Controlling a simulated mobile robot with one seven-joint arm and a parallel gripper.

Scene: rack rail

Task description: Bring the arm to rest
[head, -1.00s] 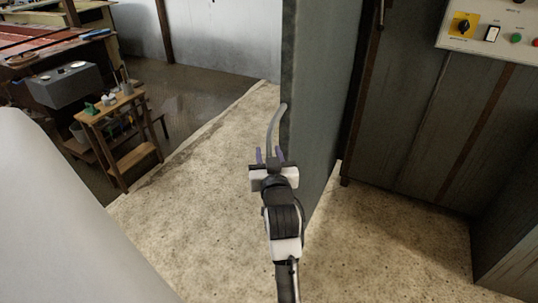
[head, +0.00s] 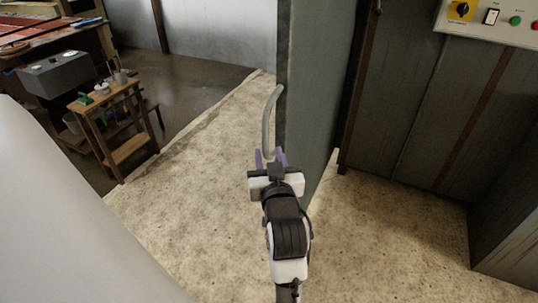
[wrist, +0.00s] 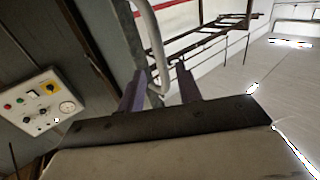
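My gripper (head: 271,156) is in the middle of the head view, with two purple fingers pointing away from the camera. The fingers also show in the wrist view (wrist: 160,80), apart from each other. A curved grey tube (head: 270,112) runs down from the edge of the grey-green panel (head: 317,90) towards the fingers. In the wrist view the tube (wrist: 153,35) appears in the gap between them. No finger is seen closed on it, and I cannot tell whether it touches one. The tube's lower end is partly hidden by my gripper.
The panel stands close to the right of my gripper. A control box (head: 495,18) hangs on the dark wall at the right. A wooden stand (head: 127,154) and a cluttered bench (head: 60,43) are at the left. Pale floor (head: 190,190) left of my gripper is clear.

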